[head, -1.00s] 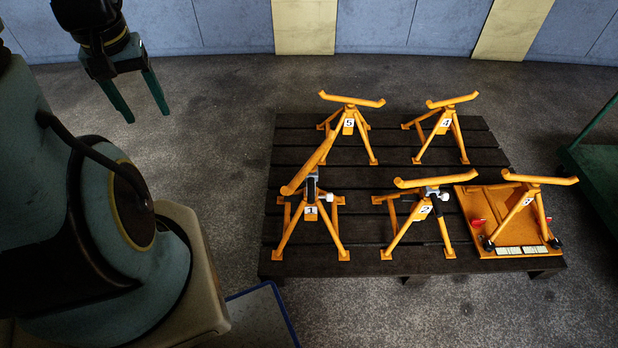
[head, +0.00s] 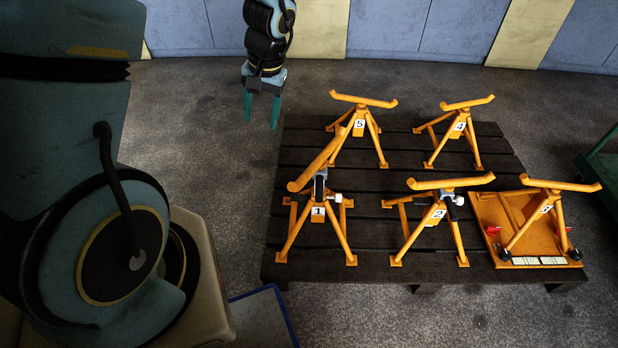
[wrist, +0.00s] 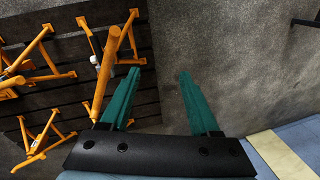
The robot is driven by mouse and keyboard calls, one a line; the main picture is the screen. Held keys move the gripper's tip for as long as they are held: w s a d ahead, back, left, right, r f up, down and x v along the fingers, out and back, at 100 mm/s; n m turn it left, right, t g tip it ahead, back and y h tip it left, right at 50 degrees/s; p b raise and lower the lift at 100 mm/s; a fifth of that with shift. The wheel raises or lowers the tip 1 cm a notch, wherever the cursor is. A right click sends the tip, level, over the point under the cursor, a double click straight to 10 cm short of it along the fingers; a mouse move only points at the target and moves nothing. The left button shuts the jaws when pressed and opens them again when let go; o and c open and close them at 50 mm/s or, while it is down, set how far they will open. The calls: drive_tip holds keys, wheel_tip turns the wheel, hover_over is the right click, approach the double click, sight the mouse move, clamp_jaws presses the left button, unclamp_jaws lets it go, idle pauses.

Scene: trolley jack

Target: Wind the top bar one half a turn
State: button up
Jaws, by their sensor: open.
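The orange stand labelled 1 (head: 318,211) stands at the front left of the dark pallet. Its orange top bar (head: 318,163) slants from near left to far right, unlike the roughly crosswise bars on the other stands. A white knob (head: 338,198) is beside its head. My gripper (head: 261,115) points down, open and empty, left of the pallet's far left corner and apart from the bar. In the wrist view, my open gripper (wrist: 160,73) has an orange bar (wrist: 106,72), apparently bar one, just left of its left finger. Bare floor shows between the fingers.
Stands 2 (head: 437,214), 3 (head: 547,209), 4 (head: 460,126) and 5 (head: 360,124) share the pallet (head: 385,235), each with an orange bar. Stand 3 is on an orange plate. A green trolley (head: 600,170) is at the right.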

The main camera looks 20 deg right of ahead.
sight(309, 172)
drive_tip(key=s+d+f+m+t+b, duration=0.25)
drive_tip(key=s+d+f+m, duration=0.2)
drive_tip(key=d+f, duration=0.8)
drive_tip(key=shift+n+g, duration=0.25)
drive_tip(key=shift+g, duration=0.1)
drive_tip(key=x, duration=1)
clamp_jaws()
